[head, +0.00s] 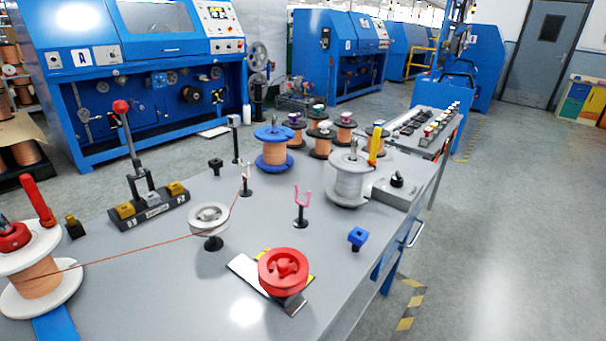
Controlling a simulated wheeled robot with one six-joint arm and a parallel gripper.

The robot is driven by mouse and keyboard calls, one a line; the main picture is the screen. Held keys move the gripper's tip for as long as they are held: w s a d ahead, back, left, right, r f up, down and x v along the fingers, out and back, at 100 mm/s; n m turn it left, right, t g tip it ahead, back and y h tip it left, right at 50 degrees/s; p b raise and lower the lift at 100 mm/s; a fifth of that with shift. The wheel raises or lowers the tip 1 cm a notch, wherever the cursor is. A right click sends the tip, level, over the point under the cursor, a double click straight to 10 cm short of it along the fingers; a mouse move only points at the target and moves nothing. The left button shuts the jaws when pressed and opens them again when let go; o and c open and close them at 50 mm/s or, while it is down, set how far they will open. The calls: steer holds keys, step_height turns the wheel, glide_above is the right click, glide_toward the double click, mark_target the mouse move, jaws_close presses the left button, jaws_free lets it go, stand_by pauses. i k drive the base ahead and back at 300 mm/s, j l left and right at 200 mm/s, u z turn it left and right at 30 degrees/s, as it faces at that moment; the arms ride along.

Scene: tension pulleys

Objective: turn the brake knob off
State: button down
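A black knob (397,180) sits on top of a low grey box (398,195) at the right edge of the bench. It looks like the brake knob, but no label or setting is readable at this size. The box stands close beside a white-flanged spool (349,182) wound with pale wire. A large red knob or wheel (284,270) sits on a metal plate at the bench's front. My gripper is not in view.
The grey bench (190,285) holds a copper wire spool (40,278) at left, its wire running to a pulley (209,218). Floor at right is clear.

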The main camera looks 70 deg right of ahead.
mark_target(396, 181)
steer(key=z, duration=1.4)
steer(key=k+j+z, duration=0.15)
steer(key=z, duration=0.25)
steer(key=k+j+z, duration=0.15)
steer(key=z, duration=0.25)
steer(key=k+j+z, duration=0.15)
steer(key=z, duration=0.25)
